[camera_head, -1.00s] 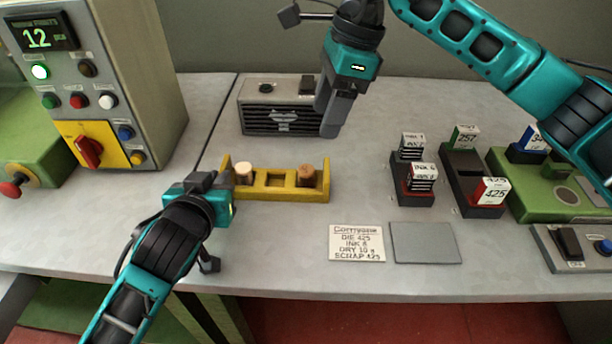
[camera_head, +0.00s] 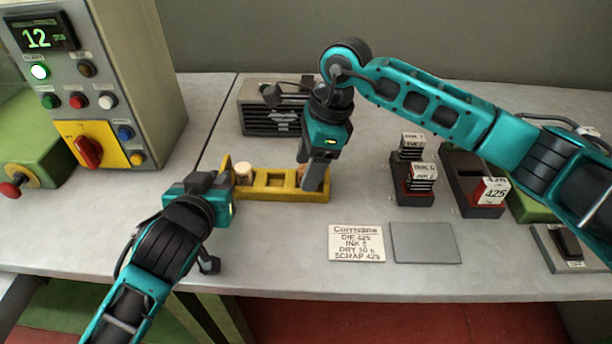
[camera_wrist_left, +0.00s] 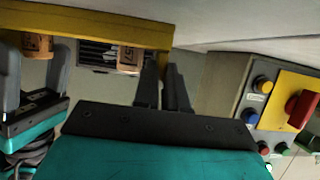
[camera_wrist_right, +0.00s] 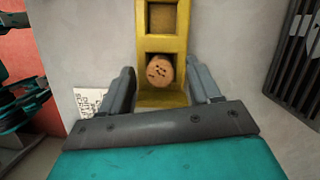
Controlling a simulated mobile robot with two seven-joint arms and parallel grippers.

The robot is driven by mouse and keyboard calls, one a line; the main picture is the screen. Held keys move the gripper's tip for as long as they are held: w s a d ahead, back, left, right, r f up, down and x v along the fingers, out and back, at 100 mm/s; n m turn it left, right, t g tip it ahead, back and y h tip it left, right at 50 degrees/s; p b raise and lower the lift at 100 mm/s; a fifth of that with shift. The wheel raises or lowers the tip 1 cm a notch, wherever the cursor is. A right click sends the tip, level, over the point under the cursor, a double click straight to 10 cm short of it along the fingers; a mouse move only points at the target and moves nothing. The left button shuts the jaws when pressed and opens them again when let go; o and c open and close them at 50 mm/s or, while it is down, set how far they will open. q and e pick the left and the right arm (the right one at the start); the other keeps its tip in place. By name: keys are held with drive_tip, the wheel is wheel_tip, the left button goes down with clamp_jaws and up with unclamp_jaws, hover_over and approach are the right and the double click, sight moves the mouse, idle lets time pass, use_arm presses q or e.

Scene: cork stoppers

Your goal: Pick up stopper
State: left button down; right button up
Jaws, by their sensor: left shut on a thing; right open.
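The yellow rack (camera_head: 275,193) lies on the grey bench. A pale cork stopper (camera_head: 243,169) stands in its left slot; the middle slot is empty. A browner cork stopper (camera_wrist_right: 160,70) with dark specks sits in the right slot, mostly hidden by my right gripper in the head view. My right gripper (camera_head: 314,178) is open over that end, pointing down, with its fingers on either side of the brown stopper in the right wrist view. My left gripper (camera_wrist_left: 166,85) is shut on the rack's left end wall (camera_wrist_left: 170,55).
A dark-grilled box (camera_head: 262,118) stands behind the rack. A control cabinet (camera_head: 125,85) is at the left. An instruction card (camera_head: 356,243) and a grey plate (camera_head: 424,242) lie in front on the right. Dark holders with labelled blocks (camera_head: 413,190) stand further right.

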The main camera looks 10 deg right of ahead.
drive_tip(key=shift+f, duration=0.1)
drive_tip(key=shift+c, duration=0.3)
drive_tip(key=c, duration=1)
use_arm(q)
drive_tip(key=c, duration=1.1)
unclamp_jaws()
use_arm(e)
wheel_tip(320, 180, up, 10)
drive_tip(key=shift+r, duration=0.1)
drive_tip(key=shift+c, duration=0.2)
use_arm(q)
drive_tip(key=shift+s, duration=0.1)
